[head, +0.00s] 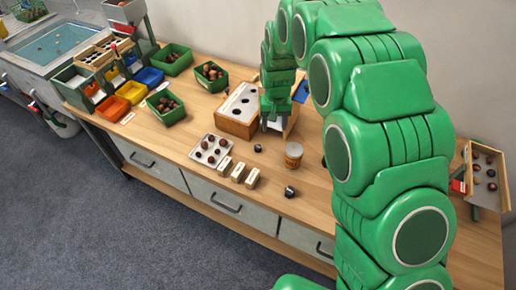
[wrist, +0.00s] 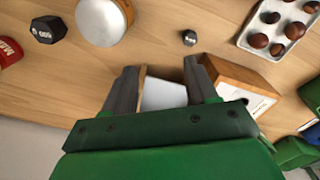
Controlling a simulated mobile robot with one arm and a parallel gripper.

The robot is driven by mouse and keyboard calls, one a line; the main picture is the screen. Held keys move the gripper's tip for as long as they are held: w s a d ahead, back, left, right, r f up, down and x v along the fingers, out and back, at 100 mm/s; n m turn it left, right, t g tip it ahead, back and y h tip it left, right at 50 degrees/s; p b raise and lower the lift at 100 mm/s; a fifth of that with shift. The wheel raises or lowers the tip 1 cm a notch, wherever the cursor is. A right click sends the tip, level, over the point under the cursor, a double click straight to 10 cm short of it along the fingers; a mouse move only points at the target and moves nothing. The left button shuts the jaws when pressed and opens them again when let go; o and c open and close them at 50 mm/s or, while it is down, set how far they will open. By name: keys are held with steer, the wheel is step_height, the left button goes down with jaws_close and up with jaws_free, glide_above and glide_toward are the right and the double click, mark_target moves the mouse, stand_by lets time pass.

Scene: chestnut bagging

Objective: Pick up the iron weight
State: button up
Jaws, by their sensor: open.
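A dark hexagonal weight marked 500 (wrist: 47,29) lies on the bench in the wrist view, to the left of a round-lidded jar. A smaller dark weight (wrist: 190,37) lies beyond my fingertips, between the jar and the chestnut tray; in the head view it is a small dark piece (head: 258,148). Another dark piece (head: 290,191) lies near the bench's front edge. My gripper (wrist: 160,75) is open and empty, with its fingers apart; in the head view it points down (head: 273,124) behind the small weight. No weight is between the fingers.
The jar (head: 294,155) stands close by. A wooden box with round holes (head: 236,125) is beside my gripper. A chestnut tray (head: 199,156), wooden blocks (head: 238,172) and green bins (head: 178,60) are to the left. Bare bench (head: 265,165) lies between tray and jar.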

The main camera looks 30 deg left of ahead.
glide_above(258, 145)
steer(key=shift+n, duration=0.3)
step_height(258, 145, down, 5)
steer(key=shift+w, duration=0.15)
steer(key=shift+s+f, duration=0.15)
steer(key=shift+f, duration=1.8)
steer(key=shift+s+f, duration=0.1)
steer(key=shift+f, duration=1.8)
jaws_close()
